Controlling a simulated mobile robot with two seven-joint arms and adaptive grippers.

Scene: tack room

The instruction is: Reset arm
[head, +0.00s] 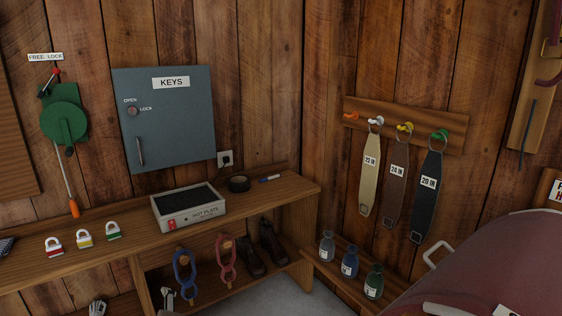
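Neither of my grippers can be made out in the head view, and no arm of mine is clearly visible. A green round device (64,122) is fixed to the wall at the left, under a "FREE LOCK" label (46,57). A red-tipped piece sits at its top. A rod with an orange end (73,208) hangs from it down to the bench. The frame does not show whether the device is locked or free.
A grey key cabinet (165,117) is shut above. Straps hang from a peg rail (405,122). A dark red rounded object (490,260) fills the lower right.

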